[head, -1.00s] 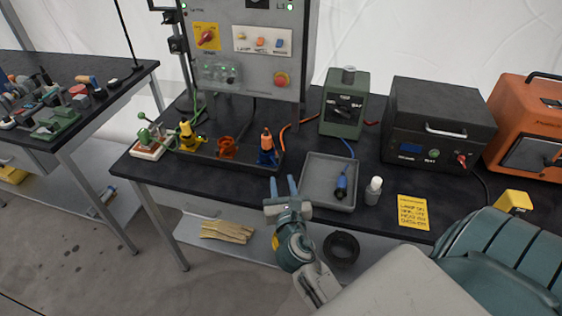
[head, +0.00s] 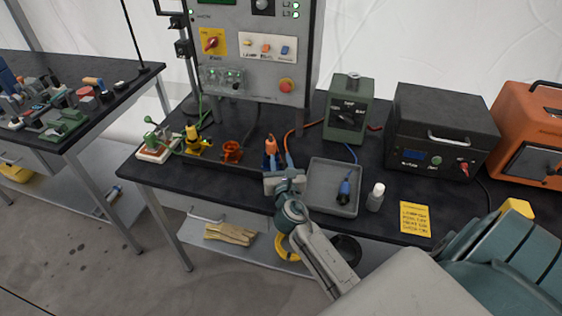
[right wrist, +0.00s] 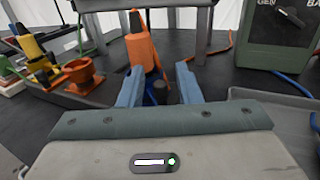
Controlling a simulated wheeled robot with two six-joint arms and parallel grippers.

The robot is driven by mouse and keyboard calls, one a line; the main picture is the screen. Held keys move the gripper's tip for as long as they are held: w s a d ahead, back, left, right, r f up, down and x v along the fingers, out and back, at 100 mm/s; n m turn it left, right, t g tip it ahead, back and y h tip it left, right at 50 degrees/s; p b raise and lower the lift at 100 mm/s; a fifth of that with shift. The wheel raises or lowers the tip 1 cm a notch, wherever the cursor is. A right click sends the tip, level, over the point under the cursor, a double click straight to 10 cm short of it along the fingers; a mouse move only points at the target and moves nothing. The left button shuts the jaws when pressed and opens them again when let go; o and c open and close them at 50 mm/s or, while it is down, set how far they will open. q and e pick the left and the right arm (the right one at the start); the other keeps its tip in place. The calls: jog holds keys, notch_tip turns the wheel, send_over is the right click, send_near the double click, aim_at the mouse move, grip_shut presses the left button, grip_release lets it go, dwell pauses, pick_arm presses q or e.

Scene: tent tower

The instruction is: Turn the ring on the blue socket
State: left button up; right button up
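The blue socket (head: 266,163) stands at the right end of a dark socket strip, with an orange plug (head: 271,144) upright in it. In the right wrist view, the orange plug (right wrist: 143,52) rises just beyond the fingers, and a dark blue part of the socket (right wrist: 157,89) shows between them. Its ring is mostly hidden. My right gripper (head: 278,161) is open at the front of the socket; its two blue fingers (right wrist: 159,86) are apart. I cannot tell whether they touch the ring. My left gripper is not in view.
A yellow socket (head: 193,143) and an orange-red socket (head: 232,151) stand left on the strip. A grey tray (head: 318,202) with a blue plug (head: 344,190) lies right of my gripper. A control panel (head: 248,75) and green box (head: 346,108) stand behind.

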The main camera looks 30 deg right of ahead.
jog(key=shift+c, duration=0.4)
grip_shut()
jog(key=d+n+y+p, duration=0.1)
jog(key=n+y, duration=0.1)
jog(key=y, duration=0.1)
jog(key=d+n+t+y+p, duration=0.1)
jog(key=n+y, duration=0.1)
jog(key=y, duration=0.1)
jog(key=d+n+t+y+p, duration=0.1)
jog(key=n+y, duration=0.1)
jog(key=y, duration=0.1)
jog(key=shift+w+d+f, duration=0.1)
jog(key=shift+w+d, duration=0.1)
jog(key=shift+w, duration=0.1)
jog(key=shift+w+d+n+y, duration=0.15)
jog(key=shift+n+y, duration=0.25)
jog(key=shift+y, duration=0.3)
jog(key=n+y+b, duration=0.2)
jog(key=shift+w+d+g+y+b, duration=0.2)
jog(key=shift+d+g+y+b, duration=0.1)
jog(key=shift+d+y+b, duration=0.1)
jog(key=shift+y, duration=0.4)
